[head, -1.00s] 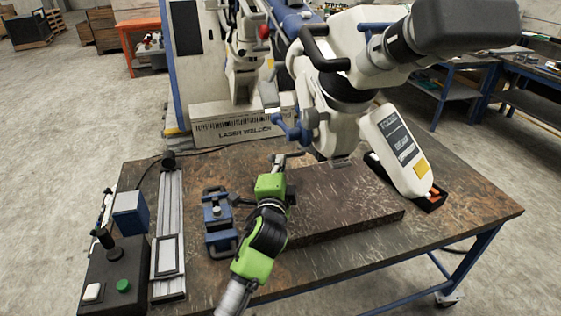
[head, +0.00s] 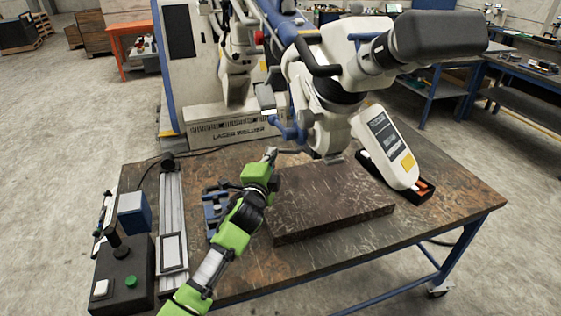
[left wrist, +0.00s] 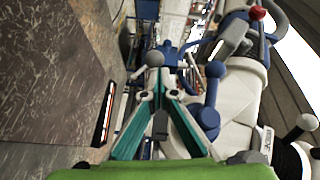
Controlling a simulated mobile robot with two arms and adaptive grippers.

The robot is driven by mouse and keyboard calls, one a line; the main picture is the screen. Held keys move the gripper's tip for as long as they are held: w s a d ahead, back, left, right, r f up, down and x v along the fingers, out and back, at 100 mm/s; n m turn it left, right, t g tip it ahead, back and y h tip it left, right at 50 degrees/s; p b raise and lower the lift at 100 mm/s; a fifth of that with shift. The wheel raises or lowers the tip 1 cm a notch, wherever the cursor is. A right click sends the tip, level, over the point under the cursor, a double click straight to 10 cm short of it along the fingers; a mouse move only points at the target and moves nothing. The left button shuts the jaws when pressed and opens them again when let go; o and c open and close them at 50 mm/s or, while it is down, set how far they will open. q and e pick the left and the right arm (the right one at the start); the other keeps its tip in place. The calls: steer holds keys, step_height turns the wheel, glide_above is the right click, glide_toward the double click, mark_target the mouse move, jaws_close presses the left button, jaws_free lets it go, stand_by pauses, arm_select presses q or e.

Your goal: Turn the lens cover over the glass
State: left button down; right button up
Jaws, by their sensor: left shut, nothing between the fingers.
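The white microscope head (head: 345,45) hangs over the table, with blue knobs (head: 287,127) on its left side. A small flat plate (head: 334,158) shows under its lower end; I cannot tell whether this is the lens cover or the glass. My left gripper (head: 271,154) is shut and empty, just left of the microscope's lower end and above the slab's back left corner. In the left wrist view its teal fingers (left wrist: 161,92) meet, with blue knobs (left wrist: 212,70) close to their right in the picture. I cannot tell whether they touch. My right gripper is out of view.
A dark stone slab (head: 330,205) lies on the table under the microscope. A blue clamp fixture (head: 213,208), a metal rail (head: 171,220) and a black control box (head: 122,275) stand on the left. The table's front right (head: 440,205) is clear.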

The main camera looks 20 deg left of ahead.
arm_select(q)
steer(key=shift+w+a+f, duration=0.1)
steer(key=shift+w+a, duration=0.55)
steer(key=shift+w, duration=0.35)
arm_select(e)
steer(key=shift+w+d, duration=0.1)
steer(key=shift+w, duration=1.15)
arm_select(q)
steer(key=shift+w, duration=0.2)
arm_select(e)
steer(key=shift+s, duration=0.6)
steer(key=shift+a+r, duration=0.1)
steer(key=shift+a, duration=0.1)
